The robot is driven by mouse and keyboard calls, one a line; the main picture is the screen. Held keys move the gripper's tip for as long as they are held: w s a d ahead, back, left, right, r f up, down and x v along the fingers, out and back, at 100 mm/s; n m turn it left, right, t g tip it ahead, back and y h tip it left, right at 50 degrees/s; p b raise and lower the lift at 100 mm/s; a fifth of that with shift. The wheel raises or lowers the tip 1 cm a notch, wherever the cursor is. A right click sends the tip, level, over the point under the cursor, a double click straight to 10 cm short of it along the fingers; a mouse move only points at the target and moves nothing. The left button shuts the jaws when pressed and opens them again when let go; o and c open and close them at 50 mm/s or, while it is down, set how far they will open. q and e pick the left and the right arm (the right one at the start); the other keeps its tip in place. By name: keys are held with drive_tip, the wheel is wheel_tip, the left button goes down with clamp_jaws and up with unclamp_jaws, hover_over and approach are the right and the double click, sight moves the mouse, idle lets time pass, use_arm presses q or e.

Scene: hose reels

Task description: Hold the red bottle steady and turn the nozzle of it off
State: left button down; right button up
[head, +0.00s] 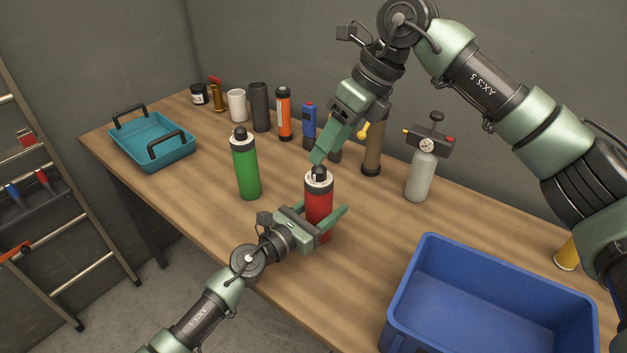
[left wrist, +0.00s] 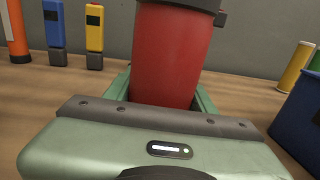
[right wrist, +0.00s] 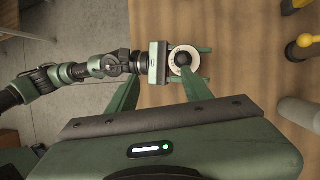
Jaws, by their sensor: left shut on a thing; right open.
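The red bottle (head: 319,197) stands upright on the wooden table in the head view, with a white collar and a dark nozzle (head: 319,172) on top. My left gripper (head: 326,220) is shut around the bottle's body; the left wrist view shows the red body (left wrist: 170,55) between its fingers. My right gripper (head: 318,158) is above the bottle, pointing down, with its jaws open.
A green bottle (head: 245,167) stands left of the red one. A blue crate (head: 408,287) is at the front right. A teal tray (head: 181,153) is at the far left.

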sight(327, 171)
drive_tip(key=s+a+f+m+g+y, duration=0.3)
drive_tip(key=s+a+m+g+y, duration=0.15)
drive_tip(key=m+y, duration=0.5)
drive_tip(key=w+d+f+m+t+y, duration=0.1)
drive_tip(key=w+d+f+m+t, duration=0.1)
drive_tip(key=m, duration=0.5)
drive_tip(key=w+d+f+m+t, duration=0.2)
drive_tip(key=m+t, duration=0.2)
drive_tip(key=m, duration=0.4)
drive_tip(key=w+d+f+m+t+y, duration=0.1)
drive_tip(key=w+d+f+m+t, duration=0.1)
drive_tip(key=m, duration=0.6)
drive_tip(key=shift+w+d+t+y, duration=0.35)
drive_tip(key=shift+w+d+t, duration=0.2)
drive_tip(key=x, duration=0.7)
drive_tip(key=shift+a, duration=0.3)
drive_tip(key=shift+m, duration=0.25)
clamp_jaws()
